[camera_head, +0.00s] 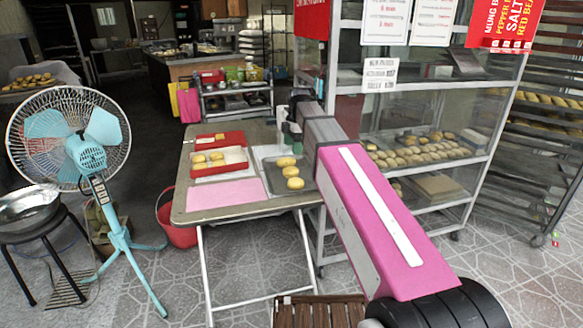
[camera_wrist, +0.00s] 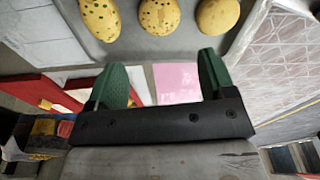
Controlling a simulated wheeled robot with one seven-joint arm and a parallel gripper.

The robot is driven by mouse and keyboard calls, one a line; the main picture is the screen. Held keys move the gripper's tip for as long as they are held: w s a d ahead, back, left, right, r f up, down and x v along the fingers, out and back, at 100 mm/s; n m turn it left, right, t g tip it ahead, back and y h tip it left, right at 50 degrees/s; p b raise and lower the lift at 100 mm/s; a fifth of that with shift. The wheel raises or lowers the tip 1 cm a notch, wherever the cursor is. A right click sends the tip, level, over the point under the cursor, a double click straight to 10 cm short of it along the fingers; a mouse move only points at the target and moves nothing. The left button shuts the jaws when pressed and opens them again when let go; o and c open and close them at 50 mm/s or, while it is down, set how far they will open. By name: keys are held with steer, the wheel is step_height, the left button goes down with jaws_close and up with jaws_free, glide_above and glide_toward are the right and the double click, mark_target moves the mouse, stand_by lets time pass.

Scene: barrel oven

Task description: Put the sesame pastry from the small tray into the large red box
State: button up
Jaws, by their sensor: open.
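The small grey tray (camera_head: 275,186) lies at the right of the table and holds three pastries in a row. In the wrist view the tray (camera_wrist: 185,45) shows at the top. The middle pastry (camera_wrist: 159,14) has dark specks like sesame, the left one (camera_wrist: 100,18) has green spots, and the right one (camera_wrist: 217,15) looks nearly plain. The large red box (camera_head: 239,156) stands open left of the tray with pastries inside; its edge (camera_wrist: 45,92) shows at left in the wrist view. My gripper (camera_wrist: 162,75) is open and empty over the tray side, apart from the pastries.
A pink sheet (camera_head: 226,193) lies at the table's front. A second, smaller red container (camera_head: 219,140) is behind the large box. A glass-sided shelf rack (camera_head: 425,150) with pastry trays stands close at right. A fan (camera_head: 85,150) stands left of the table.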

mark_target(291, 168)
steer(key=shift+s+a+f, duration=0.1)
steer(key=shift+a+f, duration=0.05)
steer(key=shift+f, duration=1.6)
steer(key=shift+s+a+f, duration=0.1)
steer(key=shift+f, duration=1.7)
steer(key=shift+a+f, duration=0.15)
steer(key=shift+f, duration=1.6)
steer(key=c, duration=0.7)
